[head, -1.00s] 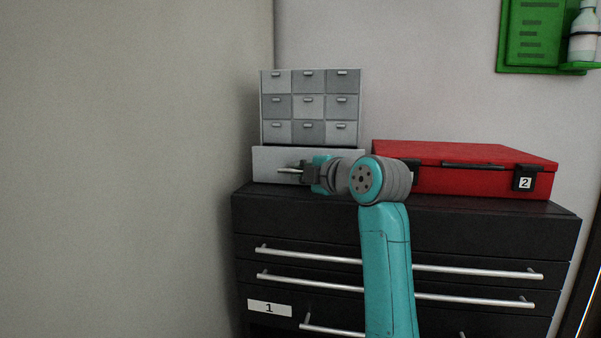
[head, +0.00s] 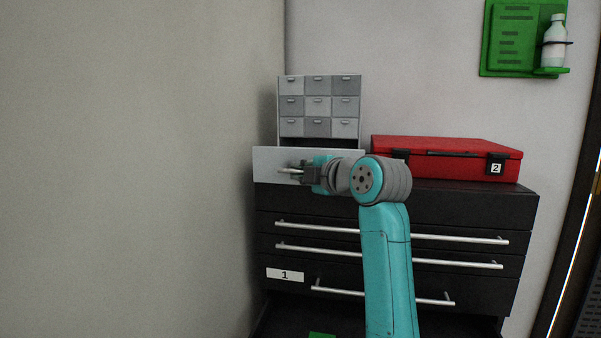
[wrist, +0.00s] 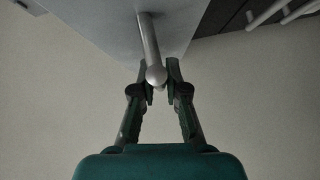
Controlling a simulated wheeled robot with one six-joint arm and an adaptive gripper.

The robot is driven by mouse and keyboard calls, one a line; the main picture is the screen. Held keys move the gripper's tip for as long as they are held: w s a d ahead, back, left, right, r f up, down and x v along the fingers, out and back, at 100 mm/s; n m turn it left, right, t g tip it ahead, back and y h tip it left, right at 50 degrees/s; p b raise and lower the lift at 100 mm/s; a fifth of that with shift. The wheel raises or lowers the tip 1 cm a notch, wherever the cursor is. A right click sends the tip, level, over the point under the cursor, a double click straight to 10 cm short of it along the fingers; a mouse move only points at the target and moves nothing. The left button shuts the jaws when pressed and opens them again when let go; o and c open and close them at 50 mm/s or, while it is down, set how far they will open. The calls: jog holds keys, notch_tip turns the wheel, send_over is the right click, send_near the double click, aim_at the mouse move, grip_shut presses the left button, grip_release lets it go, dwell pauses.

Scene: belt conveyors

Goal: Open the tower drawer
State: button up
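The grey tower (head: 319,107) of small drawers stands on the black cabinet at the back. Its wide bottom drawer (head: 268,163) is pulled out towards me, with a dark gap behind its front panel. My gripper (head: 303,172) is at the bar handle (head: 288,171) of this drawer. The drawer's front (wrist: 120,18) fills the upper part of that view. The drawer's inside is hidden.
A red case (head: 435,158) marked 2 lies right of the tower on the black cabinet (head: 420,205), whose long bar handles face me. A green wall board (head: 510,40) holds a white bottle (head: 555,45). A bare wall is close on the left.

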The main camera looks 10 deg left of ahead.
jog(key=o, duration=0.3)
jog(key=shift+d, duration=0.1)
jog(key=v, duration=1.1)
jog(key=shift+s+d, duration=0.25)
jog(key=shift+s, duration=0.1)
